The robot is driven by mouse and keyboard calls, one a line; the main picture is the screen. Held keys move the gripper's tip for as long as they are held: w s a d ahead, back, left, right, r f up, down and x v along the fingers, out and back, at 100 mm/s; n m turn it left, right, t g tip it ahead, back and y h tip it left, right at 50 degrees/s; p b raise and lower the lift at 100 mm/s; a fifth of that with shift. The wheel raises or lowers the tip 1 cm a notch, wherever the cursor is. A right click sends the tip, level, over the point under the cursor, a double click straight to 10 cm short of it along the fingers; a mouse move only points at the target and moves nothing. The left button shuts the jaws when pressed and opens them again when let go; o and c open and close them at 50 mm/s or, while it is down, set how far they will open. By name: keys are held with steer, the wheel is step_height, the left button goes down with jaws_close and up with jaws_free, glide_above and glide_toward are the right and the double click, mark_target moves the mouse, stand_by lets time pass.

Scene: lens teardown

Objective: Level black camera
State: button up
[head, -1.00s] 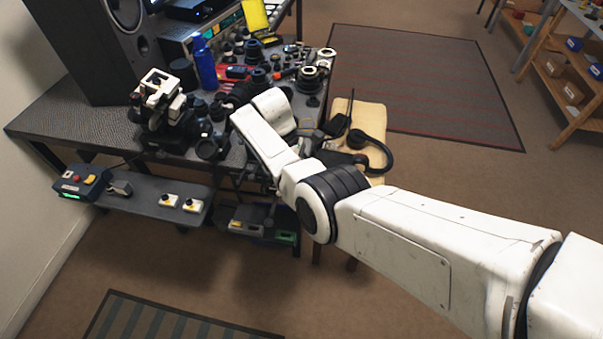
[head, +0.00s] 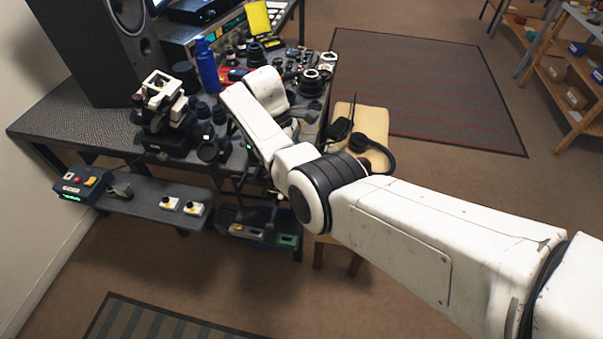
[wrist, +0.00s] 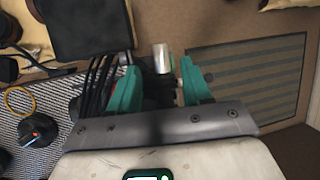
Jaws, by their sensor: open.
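My gripper shows in the wrist view (wrist: 160,82) with its two teal fingers apart. A silver cylinder (wrist: 160,57) and a dark shape below it show in the gap between the fingers. I cannot tell whether the fingers touch them. In the head view the gripper is hidden behind my own white arm over the bench. I cannot pick out the black camera for certain. A black device with a white top (head: 163,110) stands on the left of the bench. A large dark panel (wrist: 85,25) shows at the top of the wrist view.
The bench (head: 75,112) is crowded with dark lenses (head: 312,82), a blue bottle (head: 207,66) and a speaker (head: 90,50). A lower shelf holds a control box (head: 80,184). A stool (head: 362,122) carrying headphones (head: 372,152) stands at the right.

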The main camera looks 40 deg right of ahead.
steer(key=v, duration=0.4)
steer(key=shift+w+r, duration=0.15)
steer(key=shift+r, duration=0.2)
stand_by(0.3)
